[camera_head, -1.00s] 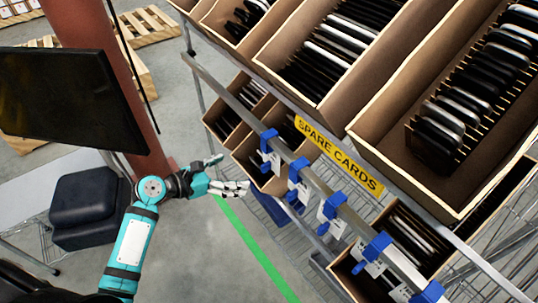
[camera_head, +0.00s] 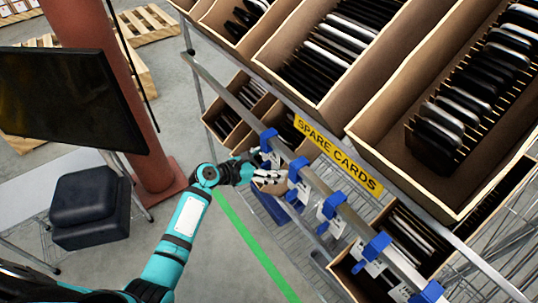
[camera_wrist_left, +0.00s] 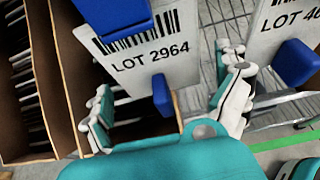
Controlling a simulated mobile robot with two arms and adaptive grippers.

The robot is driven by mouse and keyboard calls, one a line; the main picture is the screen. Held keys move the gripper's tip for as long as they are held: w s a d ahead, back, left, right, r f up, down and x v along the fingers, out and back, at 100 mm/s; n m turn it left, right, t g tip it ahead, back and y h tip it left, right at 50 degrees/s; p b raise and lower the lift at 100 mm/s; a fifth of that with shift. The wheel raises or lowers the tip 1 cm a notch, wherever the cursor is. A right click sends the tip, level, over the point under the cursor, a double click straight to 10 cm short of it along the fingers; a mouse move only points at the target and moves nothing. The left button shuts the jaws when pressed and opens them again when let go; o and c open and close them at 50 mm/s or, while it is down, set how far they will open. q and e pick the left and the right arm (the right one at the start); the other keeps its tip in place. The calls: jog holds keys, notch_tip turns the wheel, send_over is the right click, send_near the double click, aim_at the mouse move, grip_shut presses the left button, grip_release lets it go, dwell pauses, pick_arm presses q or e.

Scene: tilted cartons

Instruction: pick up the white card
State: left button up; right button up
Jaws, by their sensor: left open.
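A white card (camera_wrist_left: 155,48) printed with a barcode and LOT 2964 fills the upper middle of the left wrist view. A blue clip (camera_wrist_left: 115,15) covers its upper left part, and another blue piece (camera_wrist_left: 162,95) shows at its lower edge. A second white card (camera_wrist_left: 280,28) with a barcode and a cut-off LOT number is at the right. In the head view, several white cards hang by blue clips (camera_head: 300,168) along the rail. My left gripper (camera_head: 271,182) is open beside the rail's upper clips. Its fingers (camera_wrist_left: 168,100) lie on either side of the LOT 2964 card's lower part.
A metal rail (camera_head: 230,98) runs diagonally before cardboard bins (camera_head: 222,112) of dark slabs. A yellow SPARE CARDS sign (camera_head: 338,152) is on the rack. A dark monitor (camera_head: 70,98) and red post (camera_head: 125,80) stand left. Floor is free by the green line (camera_head: 255,245).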

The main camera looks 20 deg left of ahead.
pick_arm(q)
jog(key=c, duration=1.1)
